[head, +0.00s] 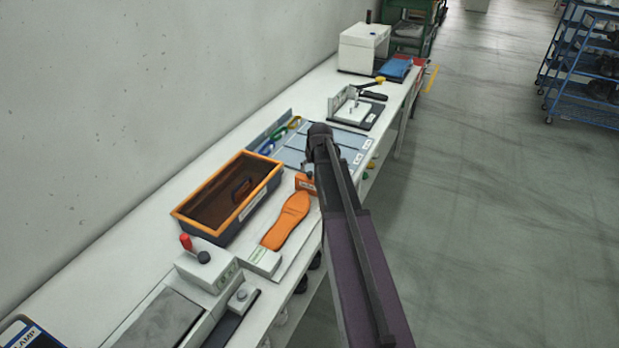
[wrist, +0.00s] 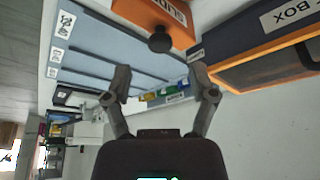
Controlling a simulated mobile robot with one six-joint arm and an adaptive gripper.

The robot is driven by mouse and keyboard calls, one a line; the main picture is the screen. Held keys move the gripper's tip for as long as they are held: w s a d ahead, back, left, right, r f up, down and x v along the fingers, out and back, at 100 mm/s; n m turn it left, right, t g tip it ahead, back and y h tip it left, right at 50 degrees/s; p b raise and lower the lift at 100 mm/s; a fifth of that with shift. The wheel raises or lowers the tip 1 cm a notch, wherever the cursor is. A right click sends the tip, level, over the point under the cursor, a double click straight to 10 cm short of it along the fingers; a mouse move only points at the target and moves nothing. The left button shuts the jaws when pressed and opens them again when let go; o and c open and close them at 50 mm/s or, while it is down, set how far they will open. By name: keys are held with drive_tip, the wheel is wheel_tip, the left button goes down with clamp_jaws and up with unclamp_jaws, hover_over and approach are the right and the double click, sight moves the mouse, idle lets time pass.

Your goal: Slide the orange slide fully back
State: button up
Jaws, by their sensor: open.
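The orange slide (wrist: 135,12) is at the top of the wrist view, an orange block with a white label that reads upside down. A round black knob (wrist: 160,41) sticks out of its near face. In the head view the orange block (head: 303,182) shows at the right end of the orange sole-shaped plate (head: 288,221), partly hidden by my arm. My gripper (wrist: 161,80) is open and empty. In the wrist view its fingertips are apart, one on each side below the knob, and not on it.
An orange-rimmed box (head: 181,212) stands beside the slide, close to my gripper's right finger in the wrist view. A blue-grey tray (head: 345,140) with compartments lies beyond. A unit with a red lever (head: 187,243) is nearer. The wall (head: 150,90) bounds the bench's left.

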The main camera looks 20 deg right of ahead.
sight(310, 173)
drive_tip(key=shift+b+x, duration=1.7)
drive_tip(key=shift+x, duration=0.45)
clamp_jaws()
